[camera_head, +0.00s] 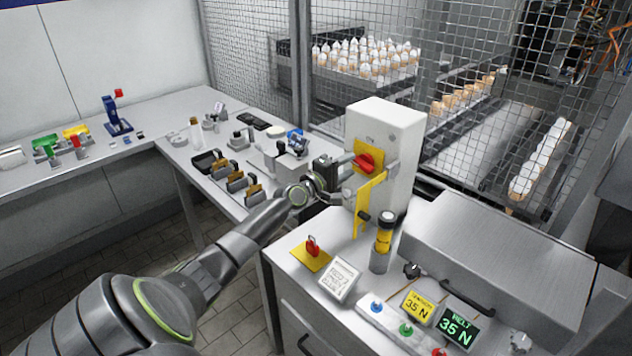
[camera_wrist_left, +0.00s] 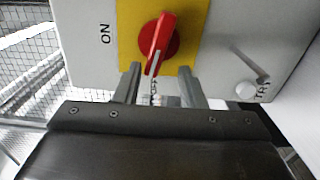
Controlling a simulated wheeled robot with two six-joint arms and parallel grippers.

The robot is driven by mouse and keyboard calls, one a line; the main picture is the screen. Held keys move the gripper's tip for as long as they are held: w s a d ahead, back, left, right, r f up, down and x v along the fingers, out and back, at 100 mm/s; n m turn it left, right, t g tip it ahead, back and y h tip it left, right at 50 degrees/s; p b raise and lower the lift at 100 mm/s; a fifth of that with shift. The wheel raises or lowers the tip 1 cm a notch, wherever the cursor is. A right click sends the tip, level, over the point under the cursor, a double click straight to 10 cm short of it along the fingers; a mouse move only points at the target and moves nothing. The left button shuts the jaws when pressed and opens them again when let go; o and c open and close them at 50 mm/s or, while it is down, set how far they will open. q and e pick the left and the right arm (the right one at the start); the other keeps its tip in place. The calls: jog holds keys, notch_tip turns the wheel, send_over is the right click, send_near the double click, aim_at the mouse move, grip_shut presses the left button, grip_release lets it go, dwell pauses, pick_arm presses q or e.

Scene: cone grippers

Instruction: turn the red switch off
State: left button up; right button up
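The red switch (camera_head: 366,162) is a rotary knob on a yellow plate on the front of a white box (camera_head: 398,135). In the left wrist view the red switch (camera_wrist_left: 158,40) has its pale-marked end pointing down and slightly left in the picture. My left gripper (camera_head: 348,167) is in front of the switch. In the wrist view its fingers (camera_wrist_left: 160,76) are apart, with the knob's lower end just beyond the gap between them. No contact can be made out.
A wire mesh fence (camera_head: 470,70) is behind the box.

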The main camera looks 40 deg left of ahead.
pick_arm(q)
jog(key=s+a+p, duration=0.1)
jog(key=s+p, duration=0.1)
jog(key=s, duration=1.3)
jog(key=shift+s+p, duration=0.3)
jog(key=shift+p, duration=0.1)
jog(key=shift+o, duration=0.4)
jog(key=shift+a+r, duration=0.1)
